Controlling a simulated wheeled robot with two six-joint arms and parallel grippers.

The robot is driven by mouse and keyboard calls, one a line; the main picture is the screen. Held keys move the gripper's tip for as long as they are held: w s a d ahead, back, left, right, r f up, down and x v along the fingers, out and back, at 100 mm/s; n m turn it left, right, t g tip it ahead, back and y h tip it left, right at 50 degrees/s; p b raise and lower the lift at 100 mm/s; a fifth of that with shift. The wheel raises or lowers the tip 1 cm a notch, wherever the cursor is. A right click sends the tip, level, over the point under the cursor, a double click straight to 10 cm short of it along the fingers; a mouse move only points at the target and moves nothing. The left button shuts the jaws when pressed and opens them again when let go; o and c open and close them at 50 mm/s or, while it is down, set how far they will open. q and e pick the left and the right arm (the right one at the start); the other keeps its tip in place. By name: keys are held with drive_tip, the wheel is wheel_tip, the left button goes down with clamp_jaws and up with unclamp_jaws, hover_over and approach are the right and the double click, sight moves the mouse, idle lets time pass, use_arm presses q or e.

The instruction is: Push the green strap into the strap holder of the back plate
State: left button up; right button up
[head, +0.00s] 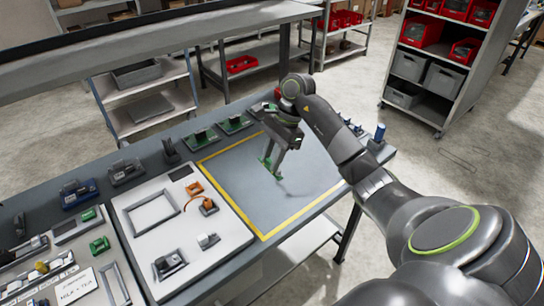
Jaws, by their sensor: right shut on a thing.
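My right gripper (275,166) comes in from the right and is shut on a small green piece, which I take for the green strap (266,162). It holds the strap, apparently tilted, over the yellow-bordered grey area of the bench; the fingers hide part of it. I cannot tell whether the strap touches the surface. I cannot single out the back plate or its strap holder for certain. A white board (135,196) left of the gripper bears frames, an orange part (194,188) and small dark fixtures. My left gripper is not in view.
Several green-based dispensers (201,137) stand along the bench's back edge. A tray with a label card (76,289) and a green block (99,245) lies at left. The yellow-bordered area (235,177) is mostly clear.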

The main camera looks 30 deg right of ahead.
idle(0.4)
wheel_tip(320, 180, up, 3)
drive_tip(key=p, duration=0.3)
drive_tip(key=shift+r, duration=0.15)
